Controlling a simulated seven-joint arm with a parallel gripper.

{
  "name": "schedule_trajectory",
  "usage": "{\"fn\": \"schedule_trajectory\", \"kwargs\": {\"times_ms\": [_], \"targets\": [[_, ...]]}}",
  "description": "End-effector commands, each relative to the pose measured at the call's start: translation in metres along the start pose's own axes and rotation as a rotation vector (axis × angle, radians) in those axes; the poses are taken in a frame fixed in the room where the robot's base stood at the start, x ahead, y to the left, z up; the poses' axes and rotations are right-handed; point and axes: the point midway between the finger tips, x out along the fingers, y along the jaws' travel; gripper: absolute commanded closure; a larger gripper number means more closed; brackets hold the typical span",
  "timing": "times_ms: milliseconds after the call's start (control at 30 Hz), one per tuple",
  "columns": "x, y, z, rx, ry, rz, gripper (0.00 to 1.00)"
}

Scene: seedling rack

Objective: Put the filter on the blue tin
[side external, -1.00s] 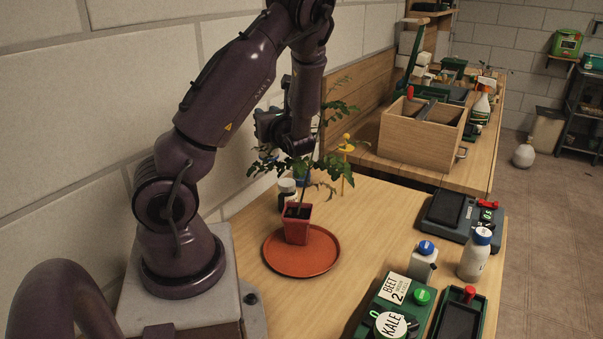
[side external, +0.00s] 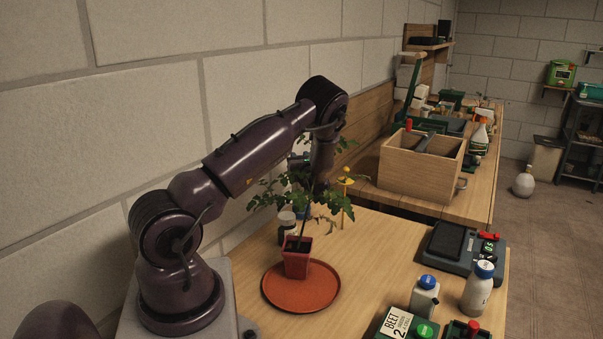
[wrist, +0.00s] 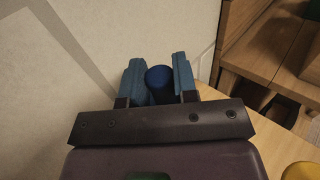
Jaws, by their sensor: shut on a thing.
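My gripper (wrist: 158,64) is shut, its two blue fingers on either side of a dark blue, round-topped thing (wrist: 159,78) in the wrist view. Only its top and upper side show; I cannot tell whether it is the filter. In the side view, my gripper is low behind the potted plant, largely hidden by leaves. A bit of blue (side external: 300,212) shows behind the plant, beside a small dark-lidded jar (side external: 287,222); I cannot tell whether it is the blue tin. I cannot make out a separate filter.
A seedling in a red pot (side external: 297,263) on a terracotta saucer (side external: 303,292) stands in front of my gripper. A yellow thing (side external: 346,180) is just right of it. A wall is close behind. Bottles (side external: 477,287) and a scale (side external: 462,250) stand at right; mid-table is clear.

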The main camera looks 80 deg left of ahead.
Motion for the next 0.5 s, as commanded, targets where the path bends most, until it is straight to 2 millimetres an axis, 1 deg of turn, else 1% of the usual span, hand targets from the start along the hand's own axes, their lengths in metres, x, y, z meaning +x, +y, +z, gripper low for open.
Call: {"fn": "schedule_trajectory", "kwargs": {"times_ms": [167,333,400,500], "targets": [[0.008,-0.005,-0.012,0.0,0.0,0.001,1.0],[0.01,-0.006,-0.037,0.002,0.001,0.001,1.0],[0.009,-0.006,-0.042,0.001,0.0,0.001,1.0],[0.009,-0.006,-0.043,-0.001,-0.002,0.0,1.0]]}}
